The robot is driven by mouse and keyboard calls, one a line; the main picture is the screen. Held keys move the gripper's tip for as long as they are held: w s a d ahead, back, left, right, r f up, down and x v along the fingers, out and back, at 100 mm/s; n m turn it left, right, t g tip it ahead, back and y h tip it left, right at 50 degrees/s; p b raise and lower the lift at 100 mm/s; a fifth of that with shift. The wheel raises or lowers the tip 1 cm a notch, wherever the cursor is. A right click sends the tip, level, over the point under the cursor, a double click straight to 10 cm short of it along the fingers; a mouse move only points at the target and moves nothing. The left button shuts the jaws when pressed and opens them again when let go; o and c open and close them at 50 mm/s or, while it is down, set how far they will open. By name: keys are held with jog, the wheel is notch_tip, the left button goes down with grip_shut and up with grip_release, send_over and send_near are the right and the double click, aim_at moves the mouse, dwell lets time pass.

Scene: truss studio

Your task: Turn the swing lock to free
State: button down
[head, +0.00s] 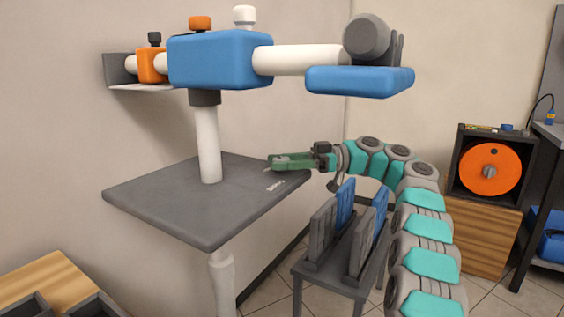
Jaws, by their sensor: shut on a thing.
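A blue machine head (215,60) sits on a white column (208,145) above a grey table plate (165,200). On top are an orange knob (200,23) and a white knob (244,14); a black knob (154,39) stands further left. I cannot tell which is the swing lock, and no lock marking is readable. My green gripper (275,163) is low over the plate's right rear corner, well below the knobs. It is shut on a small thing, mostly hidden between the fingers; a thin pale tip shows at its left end.
A white arm (298,60) carries a grey round part and a blue block (360,82) above my gripper. A rack with grey and blue panels (340,235) stands below my arm. A wooden cabinet with an orange disc (490,168) is at right. Open air surrounds the knobs.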

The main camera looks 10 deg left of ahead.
dwell(0.3)
jog(key=shift+c, duration=1.7)
grip_release()
jog(key=shift+a, duration=0.1)
